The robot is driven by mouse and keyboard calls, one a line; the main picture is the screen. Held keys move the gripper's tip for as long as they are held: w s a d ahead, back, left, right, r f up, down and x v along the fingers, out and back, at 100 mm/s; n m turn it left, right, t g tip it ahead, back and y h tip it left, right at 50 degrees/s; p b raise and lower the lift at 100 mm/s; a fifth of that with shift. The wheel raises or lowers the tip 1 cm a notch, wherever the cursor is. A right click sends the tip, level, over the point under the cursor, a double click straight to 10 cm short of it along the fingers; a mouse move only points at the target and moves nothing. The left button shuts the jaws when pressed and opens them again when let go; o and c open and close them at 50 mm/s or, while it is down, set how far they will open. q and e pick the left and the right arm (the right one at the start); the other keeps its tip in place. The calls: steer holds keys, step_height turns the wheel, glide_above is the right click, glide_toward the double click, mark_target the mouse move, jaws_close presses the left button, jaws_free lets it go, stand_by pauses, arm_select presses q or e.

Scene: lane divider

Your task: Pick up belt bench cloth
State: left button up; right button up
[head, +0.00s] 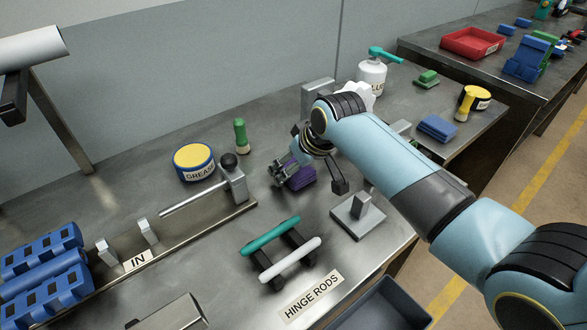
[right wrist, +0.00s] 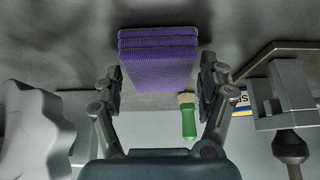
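A purple folded cloth (head: 302,178) lies on the metal bench near its middle, in a stack of several layers. In the right wrist view the cloth (right wrist: 158,60) is between the two fingers of my right gripper (right wrist: 160,75). The fingers are spread, one on each side of it, and a narrow gap seems to show at each side. In the head view my right gripper (head: 308,176) reaches down over the cloth, hiding part of it. My left gripper is in neither view.
A green-handled brush (head: 240,135), a grease tin (head: 193,162) and a clamp with a rod (head: 232,178) stand left of the cloth. A grey block on a plate (head: 358,214) is to the right. The hinge rods rack (head: 282,250) is in front. A blue folded stack (head: 438,128) lies farther right.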

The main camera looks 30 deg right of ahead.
steer(key=c, duration=0.9)
steer(key=shift+o, duration=0.2)
step_height(320, 180, up, 10)
steer(key=o, duration=0.5)
steer(key=c, duration=0.4)
steer(key=shift+f, duration=0.1)
